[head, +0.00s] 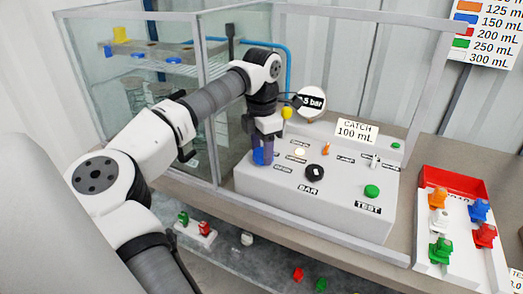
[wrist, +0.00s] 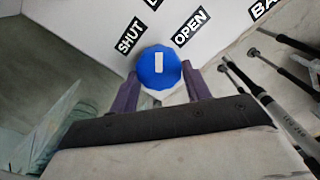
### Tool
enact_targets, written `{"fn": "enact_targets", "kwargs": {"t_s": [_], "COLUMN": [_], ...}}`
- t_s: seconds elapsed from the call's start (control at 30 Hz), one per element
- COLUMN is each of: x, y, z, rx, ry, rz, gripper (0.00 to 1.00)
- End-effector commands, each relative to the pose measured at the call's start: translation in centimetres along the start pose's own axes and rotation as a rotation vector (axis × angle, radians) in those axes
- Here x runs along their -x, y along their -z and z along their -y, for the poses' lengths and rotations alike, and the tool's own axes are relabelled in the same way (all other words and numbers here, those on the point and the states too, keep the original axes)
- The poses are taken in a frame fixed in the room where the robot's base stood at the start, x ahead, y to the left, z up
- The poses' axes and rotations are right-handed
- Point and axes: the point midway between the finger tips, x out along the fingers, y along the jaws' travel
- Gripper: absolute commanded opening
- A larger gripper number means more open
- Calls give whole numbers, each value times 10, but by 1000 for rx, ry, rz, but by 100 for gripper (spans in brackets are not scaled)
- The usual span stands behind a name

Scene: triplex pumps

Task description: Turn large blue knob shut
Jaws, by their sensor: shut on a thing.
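The large blue knob (wrist: 158,77) sits on the panel in the wrist view, with a white bar on its face. The bar stands nearly upright in that picture, between the SHUT label (wrist: 131,35) at upper left and the OPEN label (wrist: 190,26) at upper right. My gripper (wrist: 162,83) has one purple finger on each side of the knob and is closed on it. In the head view, the knob (head: 258,157) shows at the left end of the white control box (head: 320,213), partly hidden by my gripper (head: 265,153).
A black BAR knob (head: 314,173), a green TEST button (head: 372,191) and small switches are on the same box. A pressure gauge (head: 311,102) stands behind it. Glass panels (head: 215,110) are close on the left. A red-backed tray (head: 455,185) with coloured valves stands at right.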

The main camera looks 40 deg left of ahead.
Motion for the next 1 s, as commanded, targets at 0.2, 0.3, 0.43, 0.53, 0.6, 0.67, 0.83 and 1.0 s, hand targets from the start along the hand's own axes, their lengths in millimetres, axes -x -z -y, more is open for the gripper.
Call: {"fn": "enact_targets", "kwargs": {"t_s": [0.2,0.3,0.43,0.53,0.6,0.67,0.83,1.0], "x": [0,0,0,0,0,0,0,1], "y": [-1,-1,-1,-1,-1,-2,-2,-2], "z": [1,1,2,2,2,2,3,3], "rx": [206,301,422,512,571,617,729,807], "ry": [-2,-3,-2,-3,-4,-3,-2,-3], "rz": [1,1,1,2,2,2,3,4], "gripper": [25,25,25,25,25,25,25,25]}}
